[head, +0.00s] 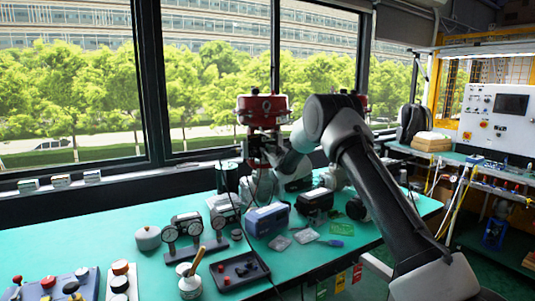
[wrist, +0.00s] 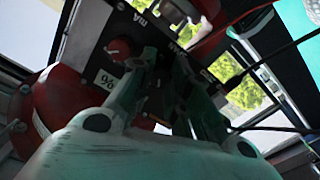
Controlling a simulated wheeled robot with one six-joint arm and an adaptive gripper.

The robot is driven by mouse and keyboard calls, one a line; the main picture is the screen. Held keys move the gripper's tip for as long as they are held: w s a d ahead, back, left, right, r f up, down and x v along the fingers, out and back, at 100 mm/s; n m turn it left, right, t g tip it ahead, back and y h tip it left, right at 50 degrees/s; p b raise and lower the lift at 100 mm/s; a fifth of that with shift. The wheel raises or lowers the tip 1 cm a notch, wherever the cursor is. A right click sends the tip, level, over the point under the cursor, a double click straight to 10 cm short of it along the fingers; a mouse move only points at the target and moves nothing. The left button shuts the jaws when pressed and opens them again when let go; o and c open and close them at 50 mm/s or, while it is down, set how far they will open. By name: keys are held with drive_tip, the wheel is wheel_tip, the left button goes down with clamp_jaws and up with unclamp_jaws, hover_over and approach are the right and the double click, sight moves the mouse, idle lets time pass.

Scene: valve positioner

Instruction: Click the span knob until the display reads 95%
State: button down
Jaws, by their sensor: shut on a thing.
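The red valve positioner (head: 262,110) stands at the back of the bench in the head view. My gripper reaches its lower front, where my own arm partly hides the contact. In the wrist view, the positioner's black panel (wrist: 140,28) appears upside down at close range. My gripper (wrist: 168,58) is shut at this panel with its fingers close together. The span knob is hidden between the fingertips. A dark red round part (wrist: 120,52) is left of the fingers. A small white plate (wrist: 106,80) with a percent sign is beside it; its full reading is not legible.
The green bench (head: 110,243) holds twin gauges (head: 183,228), a blue box (head: 267,219), a black tray (head: 238,270) and a pot with a brush (head: 188,284). A red cable (wrist: 236,24) and black cables run near my gripper. Windows are behind.

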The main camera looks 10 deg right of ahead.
drive_tip(key=c, duration=1.6)
unclamp_jaws()
drive_tip(key=v, duration=1.2)
